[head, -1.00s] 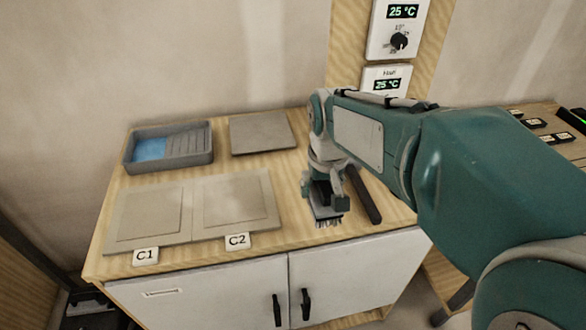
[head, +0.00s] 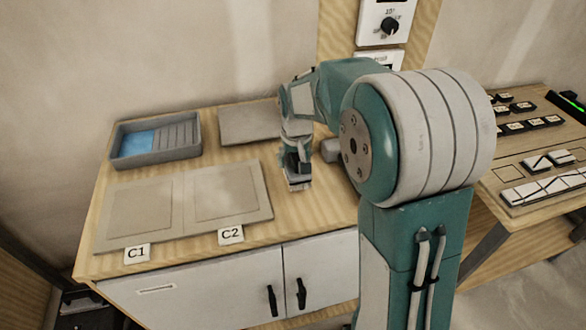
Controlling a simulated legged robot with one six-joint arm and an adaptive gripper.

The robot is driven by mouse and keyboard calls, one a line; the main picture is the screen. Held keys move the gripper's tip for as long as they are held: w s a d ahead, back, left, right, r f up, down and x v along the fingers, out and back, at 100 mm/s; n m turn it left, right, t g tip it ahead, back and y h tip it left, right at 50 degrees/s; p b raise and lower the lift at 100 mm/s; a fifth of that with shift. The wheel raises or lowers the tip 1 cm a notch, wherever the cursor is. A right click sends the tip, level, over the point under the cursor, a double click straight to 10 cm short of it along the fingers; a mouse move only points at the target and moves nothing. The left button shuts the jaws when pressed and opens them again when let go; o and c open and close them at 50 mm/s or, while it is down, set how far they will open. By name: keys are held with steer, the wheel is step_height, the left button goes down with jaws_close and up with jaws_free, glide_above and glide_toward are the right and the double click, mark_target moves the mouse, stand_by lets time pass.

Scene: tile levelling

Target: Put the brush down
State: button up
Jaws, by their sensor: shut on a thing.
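My gripper (head: 297,167) is shut on the brush (head: 299,184), whose bristles point down. It is over the right half of the wooden worktop (head: 330,205), right of the grey square plate and the C2 panel. The brush is small and mostly covered by the gripper. I cannot tell whether the bristles touch the worktop.
A grey tray (head: 190,152) with blue liquid stands at the back left, beside a grey plate (head: 250,123). Panels labelled C1 (head: 137,253) and C2 (head: 231,235) lie in front. A grey block (head: 331,150) is right of my gripper, partly behind my arm.

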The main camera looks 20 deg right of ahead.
mark_target(293, 169)
steer(key=shift+w+f, duration=0.45)
steer(key=shift+f, duration=0.05)
steer(key=shift+w+f, duration=0.1)
steer(key=shift+f, duration=1.55)
steer(key=shift+f, duration=0.15)
steer(key=o, duration=1.1)
